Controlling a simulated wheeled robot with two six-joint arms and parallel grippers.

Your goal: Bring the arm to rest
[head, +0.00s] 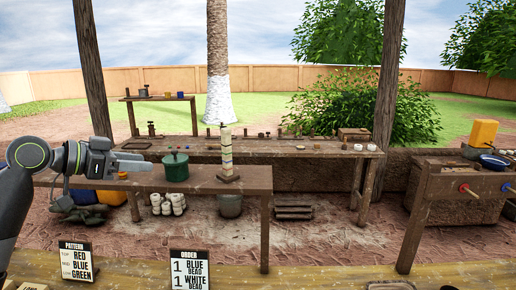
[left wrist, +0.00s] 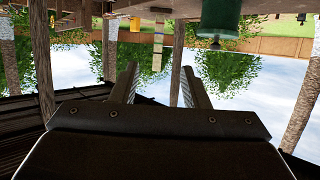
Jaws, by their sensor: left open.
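My left arm comes in from the left in the head view. Its gripper (head: 132,162) is held level above the near wooden table and points right. In the left wrist view the gripper (left wrist: 157,82) shows two fingers standing apart with nothing between them. That view is upside down, with sky at the bottom. A green pot (head: 175,166) stands just beyond the fingertips in the head view, and it shows at the top of the left wrist view (left wrist: 222,18). My right gripper is in neither view.
The near table (head: 235,180) also bears a banded post (head: 226,152). A longer bench (head: 300,150) with small items stands behind. A "Pattern" sign (head: 76,262) and an "Order" sign (head: 189,270) stand in front. A side table (head: 465,180) is at right.

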